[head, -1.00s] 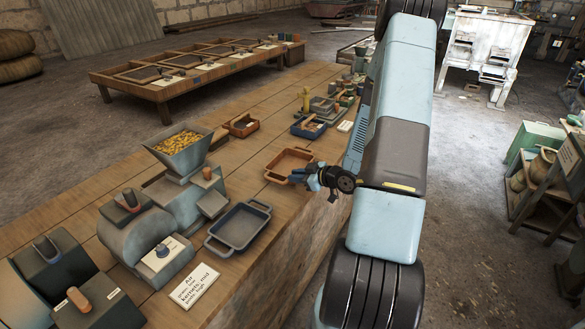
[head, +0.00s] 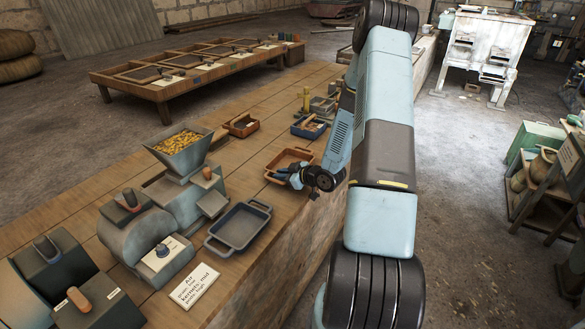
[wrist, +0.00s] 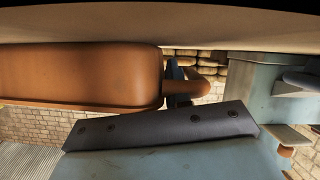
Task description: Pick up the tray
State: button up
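An orange-brown tray (head: 289,155) with end handles sits near the right edge of the wooden bench, apart from a dark blue-grey tray (head: 240,229) nearer me. My gripper (head: 294,177) is low at the orange-brown tray's near right end, its fingers looking spread. In the wrist view, the orange-brown tray (wrist: 85,75) fills the left, and its handle (wrist: 190,87) projects right. A blue finger part shows behind that handle, and a dark grey plate lies close in front of it. Contact with the handle cannot be made out.
A grey mill with a grain-filled hopper (head: 179,150) stands left of the trays, with a label card (head: 194,286) before it. A small brown box (head: 241,125) and a blue box (head: 310,126) lie farther back. My arm covers the bench's right side.

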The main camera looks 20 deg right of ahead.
grip_shut()
dwell(0.3)
